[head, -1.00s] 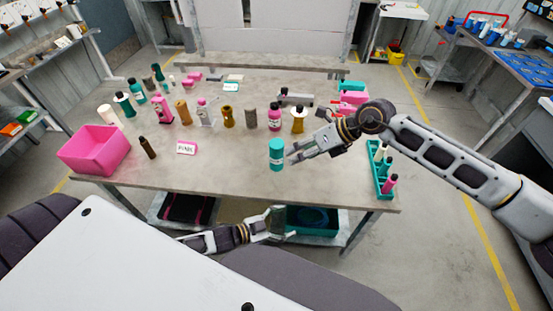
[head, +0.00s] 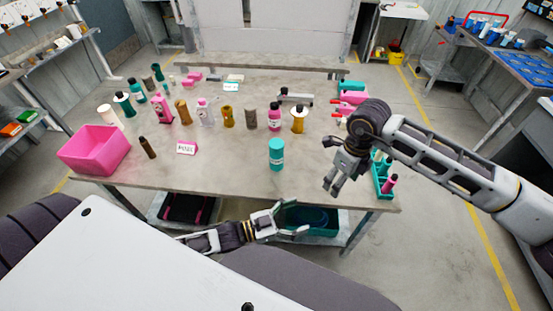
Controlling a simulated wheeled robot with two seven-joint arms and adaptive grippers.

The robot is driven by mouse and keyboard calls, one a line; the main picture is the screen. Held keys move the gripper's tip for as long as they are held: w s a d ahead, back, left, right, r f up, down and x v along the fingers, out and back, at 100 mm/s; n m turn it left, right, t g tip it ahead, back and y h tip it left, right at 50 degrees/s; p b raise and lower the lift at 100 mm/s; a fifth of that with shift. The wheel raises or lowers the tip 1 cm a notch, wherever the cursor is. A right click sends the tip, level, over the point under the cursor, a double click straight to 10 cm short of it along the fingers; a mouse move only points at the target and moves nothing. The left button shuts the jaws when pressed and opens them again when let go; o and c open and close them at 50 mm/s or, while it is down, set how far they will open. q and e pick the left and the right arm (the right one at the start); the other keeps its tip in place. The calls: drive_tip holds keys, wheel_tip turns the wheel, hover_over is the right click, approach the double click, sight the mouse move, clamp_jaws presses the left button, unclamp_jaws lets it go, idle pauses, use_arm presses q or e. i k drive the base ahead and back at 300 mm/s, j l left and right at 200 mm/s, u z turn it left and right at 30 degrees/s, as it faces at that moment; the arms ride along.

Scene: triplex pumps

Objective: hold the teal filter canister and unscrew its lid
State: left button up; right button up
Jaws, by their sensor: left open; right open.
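My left gripper (head: 292,220) is open and empty, low in front of the table's front edge, below the canister in the picture. Neither gripper touches the canister.
A pink bin (head: 95,150) stands at the table's left. A dark brown bottle (head: 148,148) and a pink label stand (head: 187,148) are nearby. Several bottles and parts line the table behind. A teal rack (head: 384,181) holds items at the right edge. Table around the canister is clear.

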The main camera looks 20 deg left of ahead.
sight(275, 164)
drive_tip(key=i+j, duration=0.1)
drive_tip(key=j, duration=0.25)
drive_tip(key=i+j, duration=0.1)
drive_tip(key=j, duration=0.25)
drive_tip(key=i+j, duration=0.15)
drive_tip(key=j, duration=0.15)
drive_tip(key=i+j, duration=0.1)
drive_tip(key=j, duration=0.25)
